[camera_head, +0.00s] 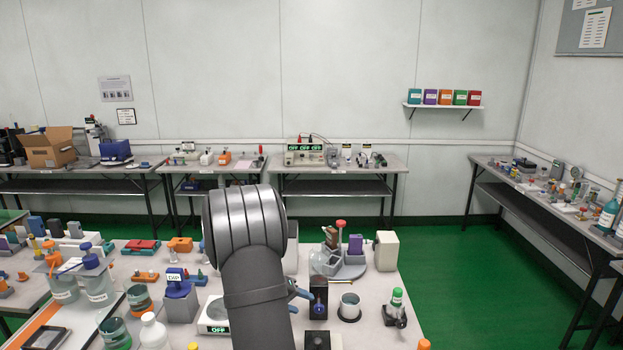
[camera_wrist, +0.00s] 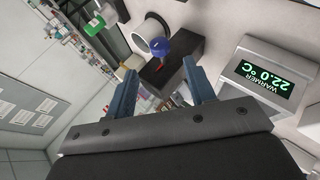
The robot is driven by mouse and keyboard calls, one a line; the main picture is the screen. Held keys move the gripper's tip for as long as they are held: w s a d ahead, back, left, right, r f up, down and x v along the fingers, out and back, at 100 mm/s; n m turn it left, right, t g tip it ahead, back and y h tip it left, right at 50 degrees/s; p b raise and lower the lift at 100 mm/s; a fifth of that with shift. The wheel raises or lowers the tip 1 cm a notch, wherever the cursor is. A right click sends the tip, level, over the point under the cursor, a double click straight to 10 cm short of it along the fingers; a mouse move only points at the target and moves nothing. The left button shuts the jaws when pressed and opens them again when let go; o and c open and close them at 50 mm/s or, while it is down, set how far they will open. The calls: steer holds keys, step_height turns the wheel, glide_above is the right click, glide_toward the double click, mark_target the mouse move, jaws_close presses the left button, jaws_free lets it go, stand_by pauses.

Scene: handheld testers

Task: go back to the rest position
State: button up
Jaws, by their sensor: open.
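My gripper (camera_wrist: 160,82) shows in the wrist view with its two blue-grey fingers spread apart and nothing held between them. Beyond the fingertips is a black block (camera_wrist: 182,58) with a blue round-topped item (camera_wrist: 160,46) at it. In the head view my dark grey arm reaches over the front bench, and part of my gripper (camera_head: 297,290) shows as blue-grey fingers just right of the arm. The arm hides most of the gripper there. A dark block with a blue top (camera_head: 318,298) stands close to the right of the fingers.
The front bench (camera_head: 372,335) is crowded. A grey cup (camera_head: 349,307), a green-capped bottle (camera_head: 396,301) and a cream box (camera_head: 386,251) stand right of the gripper. A warmer (camera_wrist: 265,78) reading 22.0 °C is at right in the wrist view. Green floor (camera_head: 440,270) is clear beyond the bench.

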mark_target(318, 307)
steer(key=x, duration=0.7)
steer(key=shift+w+d+f, duration=0.1)
steer(key=shift+w, duration=0.05)
steer(key=v, duration=1.8)
steer(key=x, duration=1.7)
steer(key=shift+d+f, duration=0.2)
steer(key=shift+f, duration=0.05)
steer(key=shift+w+d+y, duration=0.25)
steer(key=shift+y, duration=0.35)
steer(key=shift+d+r+m+y, duration=0.15)
steer(key=shift+m+y, duration=0.2)
steer(key=shift+y, duration=0.8)
steer(key=shift+d+m+y, duration=0.15)
steer(key=shift+m+y, duration=0.2)
steer(key=shift+y, duration=0.8)
steer(key=v, duration=0.8)
steer(key=shift+a+r, duration=0.15)
steer(key=shift+r, duration=0.2)
steer(key=shift+s, duration=0.15)
